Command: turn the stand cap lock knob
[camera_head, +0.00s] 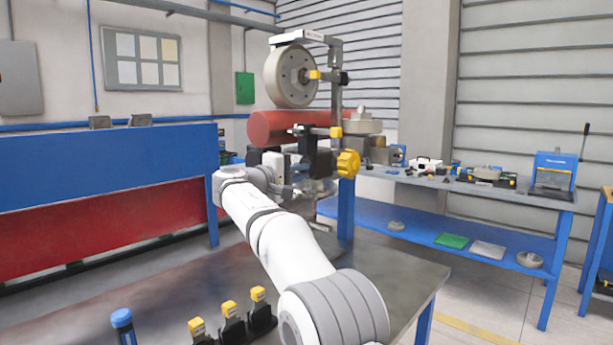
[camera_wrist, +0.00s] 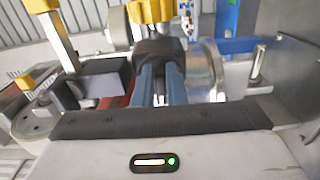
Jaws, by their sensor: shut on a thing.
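The stand cap lock knob looks to be the yellow lobed knob (camera_head: 348,163) on the right of the stand, below the red cylinder. In the wrist view a yellow knob (camera_wrist: 152,10) shows at the far end of my fingers. My gripper (camera_head: 322,165) reaches the stand from the left, its fingers partly lost among dark parts. The fingertips cover the knob's lower part, so the exact contact is hidden.
The stand carries a red cylinder (camera_head: 290,127), a grey wheel (camera_head: 290,76) and smaller yellow knobs (camera_head: 336,132) close above my gripper. A grey-topped table (camera_head: 400,270) lies below my arm. A blue bench (camera_head: 490,190) with several items stands behind, right.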

